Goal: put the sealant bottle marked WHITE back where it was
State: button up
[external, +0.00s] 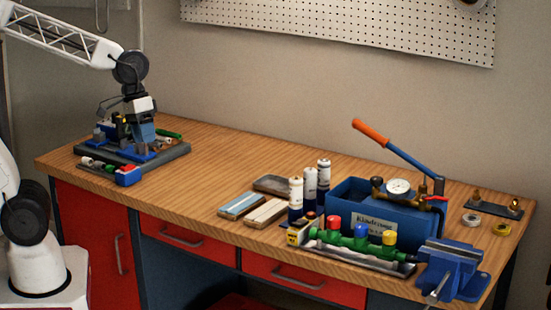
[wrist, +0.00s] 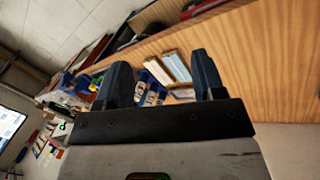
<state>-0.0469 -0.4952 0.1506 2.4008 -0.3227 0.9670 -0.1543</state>
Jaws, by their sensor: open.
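Three sealant bottles with white tops and dark lower bodies stand upright in a close row near the middle right of the bench in the external view: a front one (external: 296,194), a middle one (external: 310,186) and a back one (external: 323,175). Their markings are too small to read, so I cannot tell which says WHITE. My gripper (external: 141,133) is at the left end of the bench, low over a grey base with small parts, far from the bottles. In the wrist view my gripper (wrist: 161,78) shows two dark blue fingers, apart, with nothing clearly held between them.
A blue toolbox-like tank (external: 343,198) with an orange-handled lever stands right of the bottles. A green manifold (external: 354,241) lies before it, and a blue vise (external: 452,266) is at the right corner. Blue and cream blocks (external: 241,204) lie left of the bottles. The bench's left middle is clear.

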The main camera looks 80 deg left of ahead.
jog(key=s+a+m+y, duration=0.2)
jog(key=s+m+y, duration=0.1)
jog(key=s, duration=0.4)
jog(key=shift+s+a+m+t, duration=0.25)
jog(key=shift+s+m+t, duration=0.15)
jog(key=shift+m, duration=0.3)
